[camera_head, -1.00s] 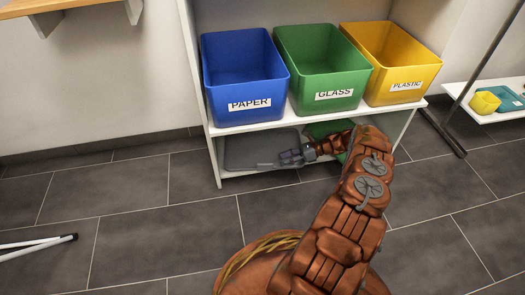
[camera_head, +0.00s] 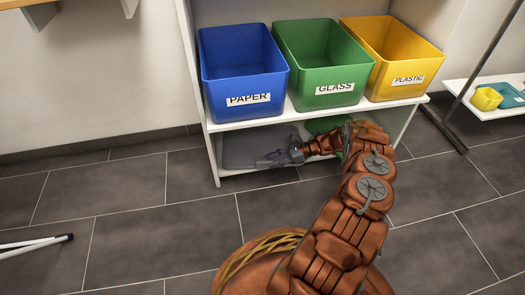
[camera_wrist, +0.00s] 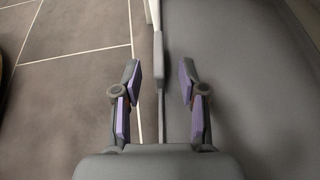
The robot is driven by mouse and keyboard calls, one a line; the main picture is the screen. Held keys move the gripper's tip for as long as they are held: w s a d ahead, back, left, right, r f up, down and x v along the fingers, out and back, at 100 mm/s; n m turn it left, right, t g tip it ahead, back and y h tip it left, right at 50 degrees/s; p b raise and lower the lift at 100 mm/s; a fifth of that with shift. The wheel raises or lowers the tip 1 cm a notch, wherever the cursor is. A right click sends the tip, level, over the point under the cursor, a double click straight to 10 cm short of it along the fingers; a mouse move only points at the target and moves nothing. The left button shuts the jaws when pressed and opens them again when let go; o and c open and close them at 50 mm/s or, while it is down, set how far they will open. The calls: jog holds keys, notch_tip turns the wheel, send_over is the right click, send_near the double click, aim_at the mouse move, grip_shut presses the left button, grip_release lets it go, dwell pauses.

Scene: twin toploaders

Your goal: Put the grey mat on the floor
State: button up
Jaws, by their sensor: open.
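The grey mat (camera_head: 238,148) lies flat on the lower shelf of the white unit, under the blue bin. In the wrist view the mat (camera_wrist: 240,75) fills the right side, and its near edge runs between my fingers. My gripper (camera_head: 265,160) is at the front edge of the mat in the head view. In the wrist view my gripper (camera_wrist: 158,75) is open, with one finger over the floor side and the other over the mat. I cannot tell whether either finger touches the mat.
The white shelf unit (camera_head: 213,160) holds a blue paper bin (camera_head: 243,85), a green glass bin (camera_head: 325,75) and a yellow plastic bin (camera_head: 400,70) above. A green item (camera_head: 322,125) lies right of the mat.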

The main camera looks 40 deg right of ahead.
jog(key=shift+b+x, duration=0.45)
jog(key=shift+x, duration=0.95)
grip_shut()
